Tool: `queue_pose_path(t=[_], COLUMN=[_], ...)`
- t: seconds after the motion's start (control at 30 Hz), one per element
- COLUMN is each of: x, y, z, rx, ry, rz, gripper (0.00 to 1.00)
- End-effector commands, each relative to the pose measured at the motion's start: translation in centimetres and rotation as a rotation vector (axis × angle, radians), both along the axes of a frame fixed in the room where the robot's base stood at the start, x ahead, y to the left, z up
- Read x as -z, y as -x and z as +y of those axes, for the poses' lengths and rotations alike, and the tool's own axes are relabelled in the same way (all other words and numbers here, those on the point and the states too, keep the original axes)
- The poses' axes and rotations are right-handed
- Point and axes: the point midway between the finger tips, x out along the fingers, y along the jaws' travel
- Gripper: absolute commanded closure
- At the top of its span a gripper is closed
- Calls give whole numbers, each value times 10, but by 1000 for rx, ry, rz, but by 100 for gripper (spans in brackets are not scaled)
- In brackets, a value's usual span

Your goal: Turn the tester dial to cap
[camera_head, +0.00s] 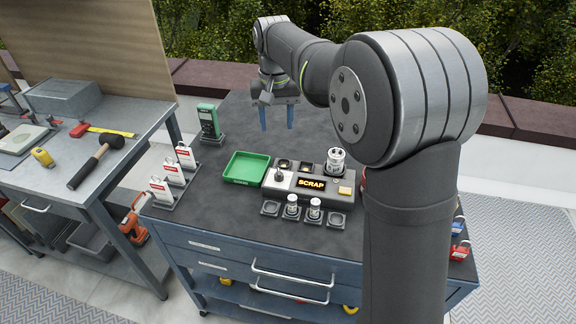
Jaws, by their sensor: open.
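A green handheld meter (208,119), which looks like the tester, stands upright in a dark holder at the back left of the blue cart's dark top (230,128). Its face is toward me, but its dial setting is too small to read. My gripper (277,128) points down with its two blue fingers apart and nothing between them. It is above the cart's back part, right of the meter and not touching it.
A grey box with a lit SCRAP display (311,184) holds a silver cylinder (336,158). A green tray (245,168) lies left of it. Red-and-white tags (174,171) stand nearby. Small cylinders (292,206) sit in front. My arm hides the cart's right side.

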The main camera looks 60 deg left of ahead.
Motion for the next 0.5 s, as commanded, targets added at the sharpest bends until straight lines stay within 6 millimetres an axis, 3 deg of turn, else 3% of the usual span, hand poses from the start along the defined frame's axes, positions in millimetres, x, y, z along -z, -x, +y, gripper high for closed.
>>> queue_pose_path(t=[0.23,0.5], x=[23,81], y=[-3,-3], z=[1,1], rx=[-10,-9], ry=[8,10], rz=[11,10], gripper=[52,52])
